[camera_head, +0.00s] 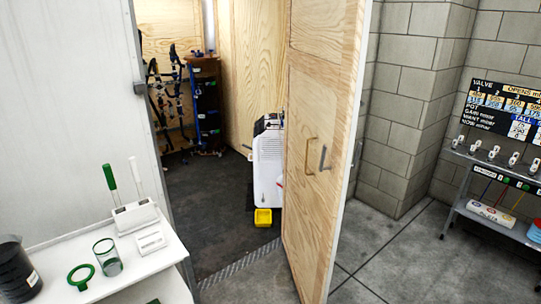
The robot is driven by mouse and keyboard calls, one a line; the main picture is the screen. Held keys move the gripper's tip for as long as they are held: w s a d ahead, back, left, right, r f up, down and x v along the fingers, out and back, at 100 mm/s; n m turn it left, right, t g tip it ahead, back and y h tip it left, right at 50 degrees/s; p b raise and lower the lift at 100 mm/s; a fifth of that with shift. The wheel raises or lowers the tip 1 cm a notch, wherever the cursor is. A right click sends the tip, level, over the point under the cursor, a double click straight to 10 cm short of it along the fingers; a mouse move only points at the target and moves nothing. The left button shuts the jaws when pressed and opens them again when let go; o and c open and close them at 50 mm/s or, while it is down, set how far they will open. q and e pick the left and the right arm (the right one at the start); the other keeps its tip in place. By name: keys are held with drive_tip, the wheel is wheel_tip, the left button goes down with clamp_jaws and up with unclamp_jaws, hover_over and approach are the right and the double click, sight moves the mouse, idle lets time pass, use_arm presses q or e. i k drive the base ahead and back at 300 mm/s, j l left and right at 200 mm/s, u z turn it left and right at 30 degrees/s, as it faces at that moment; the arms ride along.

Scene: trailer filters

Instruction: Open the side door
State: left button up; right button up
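The side door (310,215) is a tall pale-wood panel right of the middle in the head view. It stands swung open, edge partly toward me, with a metal edge strip on its right. A brass-coloured pull handle (310,156) and a grey handle (323,158) are on its wooden face. The doorway (215,225) to its left is open and shows a dark floor inside. Neither of my grippers is in view, and nothing is seen touching the door.
Inside stand a white machine (268,168), a yellow bin (263,217) and a rack with dark straps (205,105). A white bench (150,262) with a green ring (81,276) and a glass (107,258) is at lower left. A metal shelf (495,165) stands at right. Concrete floor (400,260) is clear.

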sight(327, 41)
drive_tip(key=i+l+u, duration=0.2)
drive_tip(key=l, duration=0.3)
drive_tip(key=i+l+u, duration=0.2)
drive_tip(key=l, duration=0.3)
drive_tip(key=l+u, duration=0.15)
drive_tip(key=l, duration=0.35)
drive_tip(key=l+u, duration=0.2)
drive_tip(key=l, duration=0.35)
drive_tip(key=i, duration=0.05)
